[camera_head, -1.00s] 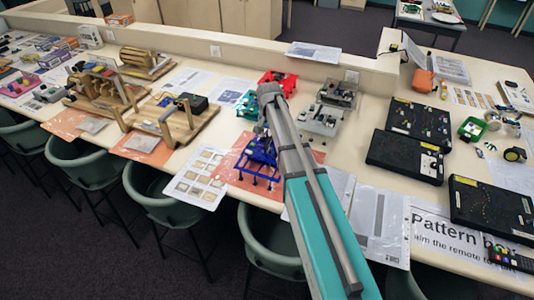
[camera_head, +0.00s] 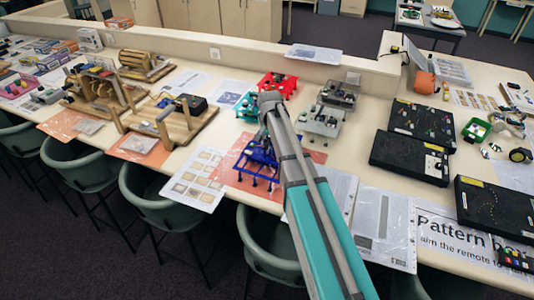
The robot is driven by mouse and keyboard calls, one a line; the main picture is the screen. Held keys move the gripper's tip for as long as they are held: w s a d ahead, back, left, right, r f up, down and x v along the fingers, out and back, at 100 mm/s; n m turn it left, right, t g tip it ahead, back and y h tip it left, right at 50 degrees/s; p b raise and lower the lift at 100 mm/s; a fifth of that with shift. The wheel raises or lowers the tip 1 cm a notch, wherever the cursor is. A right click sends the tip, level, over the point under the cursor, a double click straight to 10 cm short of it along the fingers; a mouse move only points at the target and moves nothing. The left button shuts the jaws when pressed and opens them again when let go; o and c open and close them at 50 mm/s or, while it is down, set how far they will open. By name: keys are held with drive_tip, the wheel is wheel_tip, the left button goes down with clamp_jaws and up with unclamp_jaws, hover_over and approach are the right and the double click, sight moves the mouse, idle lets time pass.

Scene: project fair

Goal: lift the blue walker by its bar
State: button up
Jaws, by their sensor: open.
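The blue walker (camera_head: 257,166) stands on an orange-red sheet (camera_head: 238,181) near the front edge of the long table. It is a small legged frame with several thin legs. My arm reaches over the table from the lower right. My gripper (camera_head: 268,147) points down at the top of the blue walker, and the arm hides part of the walker's right side. The gripper is open. The fingertips are small and dark here, and I cannot tell whether they are around the bar or just above it.
A red walker (camera_head: 277,84) stands behind, a blue-green one (camera_head: 248,105) to its left. Grey walkers (camera_head: 320,121) stand to the right of my arm. A wooden mechanism (camera_head: 172,121) is at left. Black boards (camera_head: 409,156) lie at right. Green chairs (camera_head: 165,211) line the front edge.

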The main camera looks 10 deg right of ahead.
clamp_jaws()
idle(0.3)
drive_tip(key=shift+r, duration=0.15)
idle(0.4)
wheel_tip(320, 180, up, 3)
drive_tip(key=p, duration=0.3)
drive_tip(key=shift+f, duration=0.2)
drive_tip(key=w+d+r+p, duration=0.7)
drive_tip(key=d+r+p, duration=0.3)
drive_tip(key=d, duration=0.1)
drive_tip(key=shift+w+d, duration=0.35)
